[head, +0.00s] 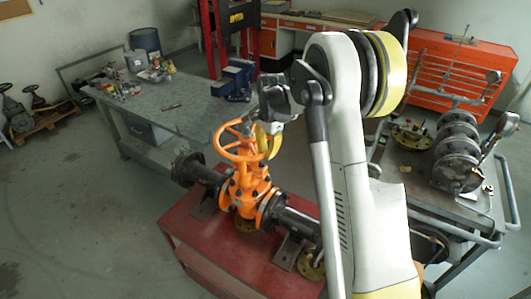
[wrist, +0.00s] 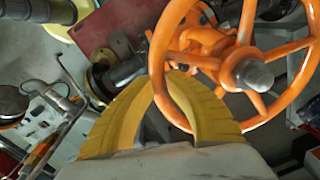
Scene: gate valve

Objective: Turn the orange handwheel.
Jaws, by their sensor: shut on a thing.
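The orange handwheel (head: 222,137) sits on top of an orange gate valve (head: 246,190), which is joined to dark pipes on a red stand. In the wrist view the handwheel (wrist: 157,48) fills the upper right, with its spokes and a grey hub nut (wrist: 255,75) showing. My gripper (head: 266,144) is at the right side of the wheel in the head view, partly hidden by the wheel and my wrist. In the wrist view the yellow fingers of my gripper (wrist: 161,80) come together at the left part of the rim and are shut on it. The exact contact is partly hidden.
The red stand (head: 195,228) is below the valve. A grey workbench (head: 190,107) with small items stands at the back left. A cart (head: 400,185) with flanged parts is at the right, before an orange tool chest (head: 455,68).

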